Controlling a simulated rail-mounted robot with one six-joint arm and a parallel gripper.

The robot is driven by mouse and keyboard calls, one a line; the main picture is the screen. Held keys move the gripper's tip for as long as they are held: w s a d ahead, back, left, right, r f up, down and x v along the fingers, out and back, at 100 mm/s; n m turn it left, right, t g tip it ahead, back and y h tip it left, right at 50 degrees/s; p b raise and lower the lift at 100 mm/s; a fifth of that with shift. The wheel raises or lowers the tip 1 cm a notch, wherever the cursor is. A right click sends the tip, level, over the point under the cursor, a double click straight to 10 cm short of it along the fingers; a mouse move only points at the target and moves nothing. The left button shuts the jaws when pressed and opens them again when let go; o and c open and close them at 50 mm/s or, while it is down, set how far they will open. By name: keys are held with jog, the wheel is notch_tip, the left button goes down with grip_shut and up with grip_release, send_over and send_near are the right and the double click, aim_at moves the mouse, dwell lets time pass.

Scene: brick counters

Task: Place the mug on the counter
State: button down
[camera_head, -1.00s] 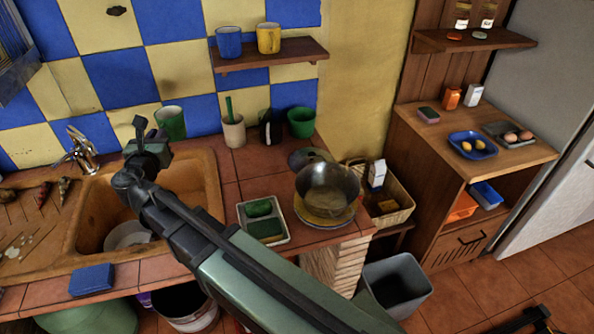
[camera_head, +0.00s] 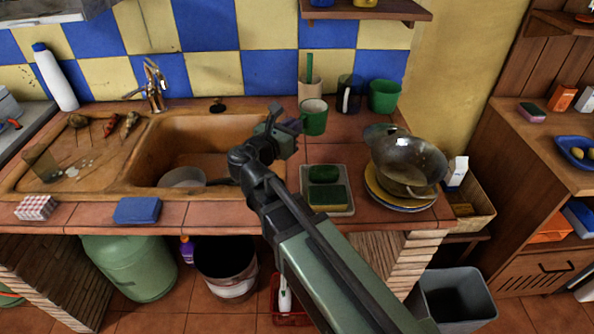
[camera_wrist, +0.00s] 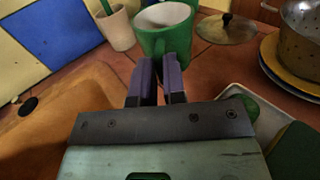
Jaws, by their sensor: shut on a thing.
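The green mug (camera_head: 313,117), pale inside, is upright over the tiled counter (camera_head: 262,213) between the sink and the back-right pots. My gripper (camera_head: 293,127) reaches it from the left front. In the wrist view, the purple-grey fingers of my gripper (camera_wrist: 157,75) are closed at the near side of the mug (camera_wrist: 172,17), where its handle is. The mug's base is partly hidden by the fingers. I cannot tell whether the base touches the tiles.
A cup with a green stick (camera_head: 311,90), a dark cup (camera_head: 349,93) and a green pot (camera_head: 384,96) stand behind. A sponge tray (camera_head: 328,203) lies in front. A colander (camera_head: 407,163) on plates (camera_head: 377,200) is at right. The sink (camera_head: 205,135) is at left.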

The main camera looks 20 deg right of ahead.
notch_tip(320, 180, down, 8)
jog(key=b, duration=0.5)
jog(key=shift+r, duration=0.45)
jog(key=shift+f, duration=0.2)
jog(key=c, duration=1.2)
grip_release()
jog(key=shift+r, duration=0.25)
jog(key=v, duration=1.2)
jog(key=shift+f, duration=0.1)
